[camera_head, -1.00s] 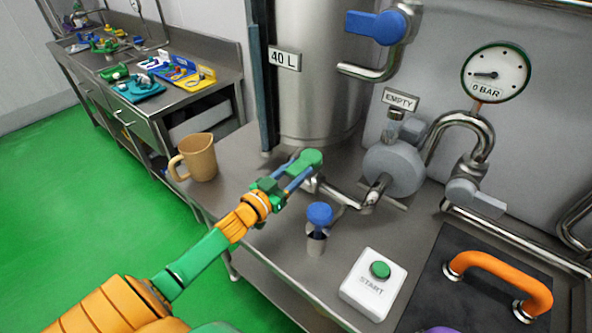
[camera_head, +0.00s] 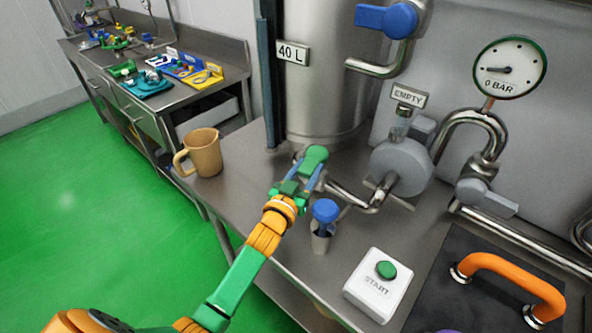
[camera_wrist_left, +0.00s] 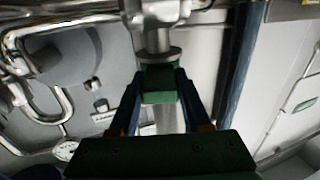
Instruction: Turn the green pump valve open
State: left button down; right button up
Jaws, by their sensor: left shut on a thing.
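The green pump valve handle (camera_head: 314,157) sits on the pipe at the foot of the steel tank. My left gripper (camera_head: 308,172) reaches it from the front, with its blue fingers on either side of the handle. In the left wrist view, the fingers are shut on the green handle (camera_wrist_left: 159,84), below a steel valve stem (camera_wrist_left: 156,40). The pump (camera_head: 401,168) stands to the right, joined to the valve by a pipe. The gauge (camera_head: 511,67) reads near its left side and is marked 0 BAR. My right gripper is not in view.
A tan jug (camera_head: 203,153) stands left on the steel counter. A blue-topped sampler (camera_head: 325,211) stands close right of my left gripper. A white START box (camera_head: 377,285) and an orange handle (camera_head: 510,281) lie at front right. An EMPTY sign (camera_head: 409,96) is above the pump.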

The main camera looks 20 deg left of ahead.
pick_arm(q)
jog(key=shift+c, duration=1.8)
grip_release()
jog(key=shift+w+f, duration=0.1)
jog(key=s, duration=0.7)
jog(key=shift+s, duration=0.1)
